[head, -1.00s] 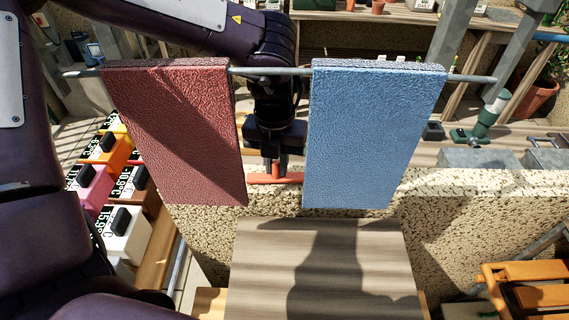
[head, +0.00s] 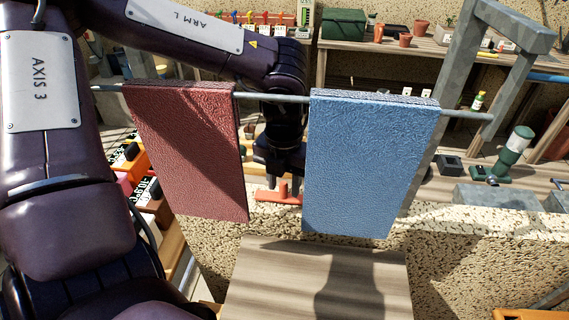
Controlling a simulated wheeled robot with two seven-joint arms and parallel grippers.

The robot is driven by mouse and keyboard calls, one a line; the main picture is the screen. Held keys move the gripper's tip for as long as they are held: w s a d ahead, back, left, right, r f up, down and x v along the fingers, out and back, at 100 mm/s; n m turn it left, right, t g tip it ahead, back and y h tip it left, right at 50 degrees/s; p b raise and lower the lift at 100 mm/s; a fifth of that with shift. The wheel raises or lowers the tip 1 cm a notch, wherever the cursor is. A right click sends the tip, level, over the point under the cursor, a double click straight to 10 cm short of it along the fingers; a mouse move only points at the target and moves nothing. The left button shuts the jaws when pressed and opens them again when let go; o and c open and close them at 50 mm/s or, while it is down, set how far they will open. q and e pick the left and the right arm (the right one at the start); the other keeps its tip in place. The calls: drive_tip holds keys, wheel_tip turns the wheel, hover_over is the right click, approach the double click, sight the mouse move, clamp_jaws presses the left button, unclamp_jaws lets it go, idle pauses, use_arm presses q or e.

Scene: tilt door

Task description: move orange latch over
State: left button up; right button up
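An orange-red latch (head: 279,195) shows low in the gap between a dark red hanging panel (head: 192,150) and a blue hanging panel (head: 370,165). It is a flat bar with a short upright post, and the red panel's edge meets its left end in the picture. My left gripper (head: 281,176) points down from behind the rod, just above the latch's post. Its fingertips are small and dark, so I cannot tell whether they are open, shut or touching the post. My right gripper is not in view.
Both panels hang from a thin metal rod (head: 275,98). A wooden board (head: 270,280) lies below in front, beside a speckled stone wall (head: 470,235). A grey metal frame (head: 455,75) stands at right. A green and white bottle-like tool (head: 512,150) stands on the bench behind.

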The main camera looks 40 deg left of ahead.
sight(284, 181)
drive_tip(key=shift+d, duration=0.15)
use_arm(q)
drive_tip(key=shift+r, duration=0.4)
wheel_tip(284, 181, up, 7)
drive_tip(key=shift+b, duration=0.55)
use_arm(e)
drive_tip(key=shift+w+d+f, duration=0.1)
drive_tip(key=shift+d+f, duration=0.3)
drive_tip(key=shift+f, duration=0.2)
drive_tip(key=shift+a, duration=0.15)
